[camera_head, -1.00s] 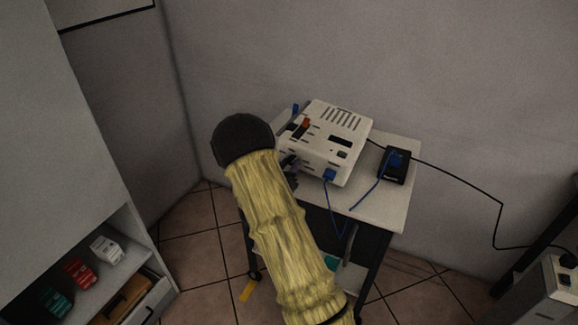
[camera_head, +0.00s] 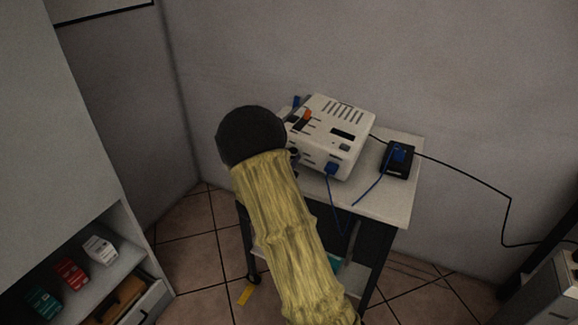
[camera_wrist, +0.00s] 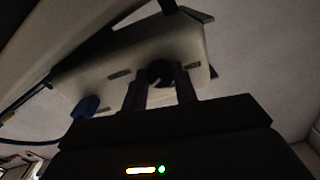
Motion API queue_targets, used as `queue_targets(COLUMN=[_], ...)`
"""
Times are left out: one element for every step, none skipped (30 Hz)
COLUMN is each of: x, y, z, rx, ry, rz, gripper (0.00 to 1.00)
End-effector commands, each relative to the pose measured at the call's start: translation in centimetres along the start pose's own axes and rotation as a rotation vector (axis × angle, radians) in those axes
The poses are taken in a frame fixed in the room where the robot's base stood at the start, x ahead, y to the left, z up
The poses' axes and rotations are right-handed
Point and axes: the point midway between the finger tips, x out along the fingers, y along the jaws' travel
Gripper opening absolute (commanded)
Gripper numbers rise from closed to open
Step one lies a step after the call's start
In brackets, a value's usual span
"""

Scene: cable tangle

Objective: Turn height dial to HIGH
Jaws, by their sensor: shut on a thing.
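The white device box (camera_head: 325,137) stands on a small table against the wall, with slots on top and ports on its front. In the wrist view the box's face (camera_wrist: 120,68) fills the upper middle. A round dark dial (camera_wrist: 160,72) sits on that face. My gripper (camera_wrist: 160,88) is shut on the dial, one finger on each side of it. In the head view my yellow-sleeved arm and dark wrist cover the box's left front, so the dial and fingers are hidden there. No dial markings can be read.
A blue plug (camera_head: 332,169) sits in the box's front, and it also shows in the wrist view (camera_wrist: 90,105). A black unit (camera_head: 397,160) with a blue top lies right of the box on the table (camera_head: 385,205). A black cable (camera_head: 470,172) runs right. A shelf (camera_head: 115,262) stands at left.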

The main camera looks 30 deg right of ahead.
Motion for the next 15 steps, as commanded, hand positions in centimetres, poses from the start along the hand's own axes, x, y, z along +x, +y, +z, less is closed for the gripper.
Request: queue_targets(x=[-0.18, -0.19, -0.19, -0.20, -0.21, -0.22, -0.23, -0.24, -0.25, -0.26, -0.26, -0.27, -0.28, -0.28, -0.29], y=[0.16, 0.16, 0.16, 0.15, 0.14, 0.13, 0.12, 0.12, 0.11, 0.11, 0.10, 0.10, 0.09, 0.09, 0.09], z=[0.95, 0.97, 1.01, 1.01, 0.99, 0.98, 0.98, 0.98, 0.98, 0.98, 0.97, 0.95, 0.94, 0.92, 0.91], rx=[0.031, 0.050, 0.074, 0.091, 0.106, 0.125, 0.137, 0.148, 0.161, 0.168, 0.175, 0.181, 0.186, 0.189, 0.192], ry=[-0.013, -0.014, -0.015, -0.016, -0.016, -0.017, -0.017, -0.018, -0.018, -0.019, -0.019, -0.019, -0.020, -0.020, -0.020], rz=[-0.001, 0.000, 0.000, 0.000, 0.000, 0.000, 0.000, 0.001, 0.001, 0.001, 0.001, 0.001, 0.001, 0.001, 0.002], gripper=[0.05, 0.06, 0.06, 0.06, 0.06, 0.06, 0.05, 0.06, 0.06, 0.06, 0.06, 0.06, 0.06, 0.06, 0.06])
